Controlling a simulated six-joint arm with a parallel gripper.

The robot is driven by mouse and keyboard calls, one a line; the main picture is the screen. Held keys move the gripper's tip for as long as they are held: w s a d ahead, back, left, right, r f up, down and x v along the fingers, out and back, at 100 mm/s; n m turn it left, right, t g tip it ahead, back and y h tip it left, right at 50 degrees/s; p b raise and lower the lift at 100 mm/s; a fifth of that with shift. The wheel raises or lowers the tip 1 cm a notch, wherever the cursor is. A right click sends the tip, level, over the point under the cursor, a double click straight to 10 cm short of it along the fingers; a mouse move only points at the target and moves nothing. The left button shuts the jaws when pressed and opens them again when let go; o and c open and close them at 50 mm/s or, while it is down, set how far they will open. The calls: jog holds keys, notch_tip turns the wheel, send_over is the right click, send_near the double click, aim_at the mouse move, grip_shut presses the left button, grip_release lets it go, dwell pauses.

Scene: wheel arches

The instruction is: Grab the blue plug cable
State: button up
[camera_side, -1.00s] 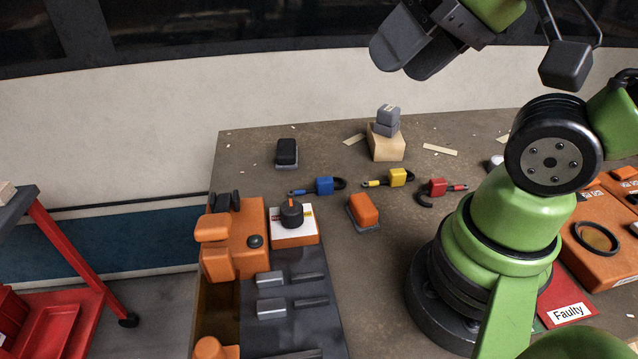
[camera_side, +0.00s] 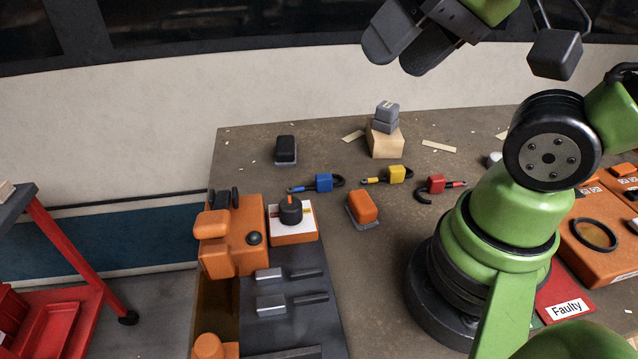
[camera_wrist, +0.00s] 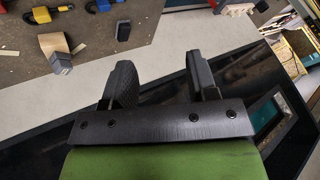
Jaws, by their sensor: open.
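The blue plug cable (camera_side: 323,183) lies on the brown table, left of the yellow plug cable (camera_side: 396,175) and the red plug cable (camera_side: 436,184). My gripper (camera_side: 392,58) is raised above the table's back edge, well apart from the cables. In the wrist view its two dark fingers (camera_wrist: 160,75) are spread with nothing between them.
A wooden block (camera_side: 386,144) with a grey piece (camera_side: 387,113) on top stands behind the cables. A black block (camera_side: 286,149) and an orange block (camera_side: 362,209) lie nearby. An orange machine with a knob (camera_side: 291,211) stands at the front left.

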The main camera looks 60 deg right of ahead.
jog(key=w+d+f+m+g+h, duration=0.1)
jog(key=w+d+f+m+g, duration=0.1)
jog(key=w+m, duration=0.4)
jog(key=m+g+h, duration=0.1)
jog(key=m+g, duration=0.4)
jog(key=m, duration=1)
send_over(320, 176)
notch_tip(320, 176, down, 16)
jog(key=shift+m, duration=0.7)
jog(key=f, duration=0.7)
jog(key=shift+d, duration=0.35)
jog(key=f, duration=0.5)
jog(key=shift+a+f, duration=0.3)
jog(key=shift+a, duration=0.1)
jog(key=shift+c, duration=0.2)
grip_shut()
